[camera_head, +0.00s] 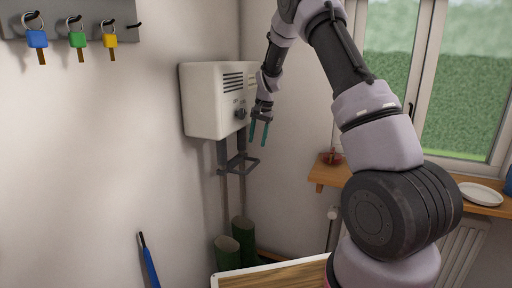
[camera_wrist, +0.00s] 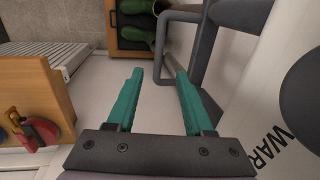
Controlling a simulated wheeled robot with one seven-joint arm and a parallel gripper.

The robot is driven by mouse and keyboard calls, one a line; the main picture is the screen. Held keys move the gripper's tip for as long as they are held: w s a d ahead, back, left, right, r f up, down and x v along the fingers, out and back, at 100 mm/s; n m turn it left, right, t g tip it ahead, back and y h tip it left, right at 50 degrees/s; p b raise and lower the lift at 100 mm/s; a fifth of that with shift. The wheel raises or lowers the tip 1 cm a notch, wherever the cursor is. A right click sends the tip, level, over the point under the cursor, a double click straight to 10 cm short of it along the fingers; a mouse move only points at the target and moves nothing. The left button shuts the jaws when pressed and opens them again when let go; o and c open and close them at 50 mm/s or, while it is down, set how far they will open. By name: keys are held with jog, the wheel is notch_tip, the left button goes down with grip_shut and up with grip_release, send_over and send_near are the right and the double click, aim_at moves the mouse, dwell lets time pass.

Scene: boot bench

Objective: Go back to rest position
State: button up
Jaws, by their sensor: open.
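My gripper (camera_head: 259,131) hangs from my raised arm, fingers pointing down, just in front of the right part of the white wall box (camera_head: 212,100). In the wrist view my gripper (camera_wrist: 157,95) has its two teal fingers spread apart with nothing between them. The box's white face with dark lettering and a dark round knob (camera_wrist: 312,100) lies close on the right of that view. In the head view part of the box is hidden behind my gripper and arm.
A dark pipe frame (camera_head: 238,165) hangs under the box above green boots (camera_head: 243,232). A wooden shelf (camera_head: 325,176) with a red item (camera_head: 331,158) and white plate (camera_head: 481,193) runs below the window. Keys (camera_head: 77,38) hang upper left. A blue umbrella-like item (camera_head: 150,266) leans low.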

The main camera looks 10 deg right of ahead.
jog(key=shift+r, duration=0.15)
jog(key=s+d+r+n+t, duration=0.1)
jog(key=s+d+r+t, duration=0.15)
jog(key=s+r, duration=1.45)
jog(key=s+r+n+t, duration=0.1)
jog(key=s+r, duration=0.2)
jog(key=s, duration=0.7)
jog(key=s+d+r+t, duration=0.1)
jog(key=s+r+t, duration=0.1)
jog(key=s, duration=0.9)
jog(key=shift+s+r+n, duration=0.3)
jog(key=shift+r+n, duration=0.1)
jog(key=shift+r, duration=0.3)
jog(key=shift+d+t, duration=0.1)
jog(key=shift+t, duration=0.15)
